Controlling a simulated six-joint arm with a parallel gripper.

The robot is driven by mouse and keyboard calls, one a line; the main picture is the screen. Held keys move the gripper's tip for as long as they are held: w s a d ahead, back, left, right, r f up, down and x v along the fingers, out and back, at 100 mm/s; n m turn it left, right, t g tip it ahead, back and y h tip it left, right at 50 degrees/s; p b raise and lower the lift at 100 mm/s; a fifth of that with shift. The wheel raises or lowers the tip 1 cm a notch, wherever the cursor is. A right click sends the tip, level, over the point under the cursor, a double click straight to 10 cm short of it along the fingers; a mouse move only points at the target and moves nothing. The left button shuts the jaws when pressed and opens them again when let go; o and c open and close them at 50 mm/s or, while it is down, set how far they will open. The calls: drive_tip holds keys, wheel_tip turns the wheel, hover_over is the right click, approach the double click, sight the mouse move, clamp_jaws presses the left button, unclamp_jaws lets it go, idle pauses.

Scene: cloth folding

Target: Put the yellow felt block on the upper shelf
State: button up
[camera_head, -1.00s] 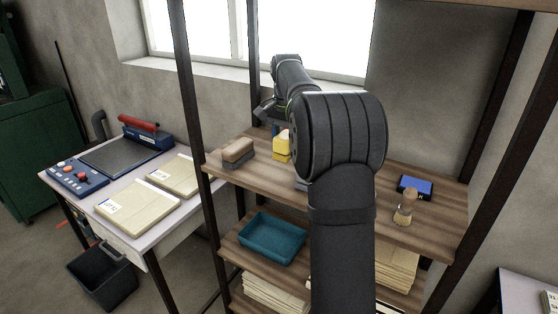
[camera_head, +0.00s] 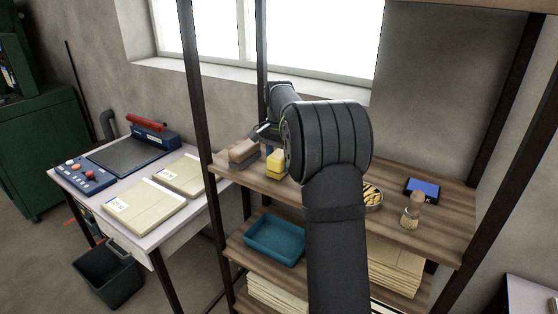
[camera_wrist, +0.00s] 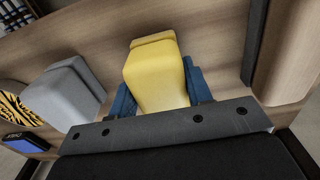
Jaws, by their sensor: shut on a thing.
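The yellow felt block (camera_head: 276,163) is at the left of the upper wooden shelf (camera_head: 440,232), just right of a brown-and-grey block. In the wrist view the yellow block (camera_wrist: 155,75) sits between the blue fingers of my gripper (camera_wrist: 163,98), which is shut on it. The block's underside is at or very near the shelf board; I cannot tell whether it touches. In the head view my arm hides much of the gripper (camera_head: 268,149), with a bit of blue finger showing behind the block.
The brown-and-grey block (camera_head: 243,152) is close on the left. A dish of yellow striped things (camera_head: 372,195), a blue pad (camera_head: 422,187) and a wooden-handled brush (camera_head: 412,212) are farther right. A teal tray (camera_head: 275,240) is below.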

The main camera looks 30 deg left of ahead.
sight(279, 153)
drive_tip(key=o, duration=1)
drive_tip(key=shift+f, duration=0.1)
wheel_tip(279, 153, up, 12)
drive_tip(key=shift+r, duration=0.2)
drive_tip(key=shift+f, duration=4.2)
